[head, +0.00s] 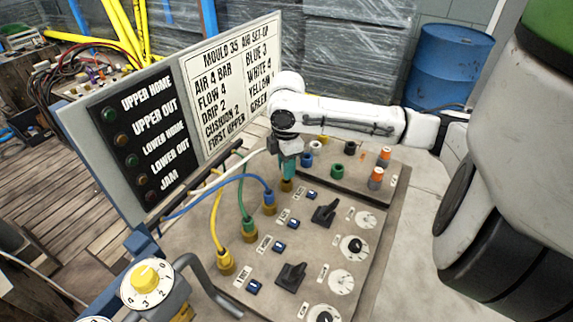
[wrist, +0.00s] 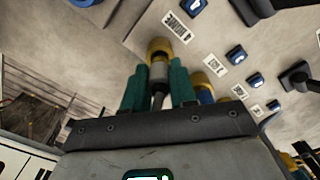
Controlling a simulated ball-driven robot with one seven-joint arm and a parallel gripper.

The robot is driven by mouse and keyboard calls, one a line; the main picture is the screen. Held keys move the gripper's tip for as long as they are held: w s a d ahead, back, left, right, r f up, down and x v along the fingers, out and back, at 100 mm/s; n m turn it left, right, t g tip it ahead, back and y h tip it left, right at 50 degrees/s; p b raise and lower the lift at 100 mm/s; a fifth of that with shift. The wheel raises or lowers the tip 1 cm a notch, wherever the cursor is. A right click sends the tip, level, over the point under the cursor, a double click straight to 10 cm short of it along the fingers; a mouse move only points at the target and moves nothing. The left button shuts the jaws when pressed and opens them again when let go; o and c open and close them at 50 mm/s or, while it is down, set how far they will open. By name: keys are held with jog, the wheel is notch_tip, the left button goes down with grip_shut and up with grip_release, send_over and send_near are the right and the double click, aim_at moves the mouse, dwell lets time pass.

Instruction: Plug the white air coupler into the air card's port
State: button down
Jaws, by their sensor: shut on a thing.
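My gripper (head: 289,165) has teal fingers and points down at the far end of the row of brass ports. In the wrist view its fingers (wrist: 157,92) are shut on the pale white-grey air coupler (wrist: 158,72). The coupler is in line with a brass port (wrist: 159,47) and appears to meet it; I cannot tell how deep it sits. In the head view this port (head: 287,186) shows just below the fingers, and the coupler is mostly hidden. The air card (head: 231,83) reads "BLUE 3", "WHITE 4", "YELLOW 1"; its "GREEN" line is partly hidden.
Yellow (head: 220,225), green (head: 242,205) and blue (head: 215,183) hoses sit in the nearer ports of the row. Black levers (head: 325,212), blue switches and dials (head: 352,246) lie to the right. A status board (head: 133,135) stands at left. A bent grey pipe (head: 207,280) is in front.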

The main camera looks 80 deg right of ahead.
jog(key=shift+f+b, duration=0.5)
jog(key=shift+f, duration=0.6)
dwell(1.5)
jog(key=shift+c, duration=2.2)
grip_release()
jog(key=shift+r+p, duration=3.25)
jog(key=shift+r, duration=0.5)
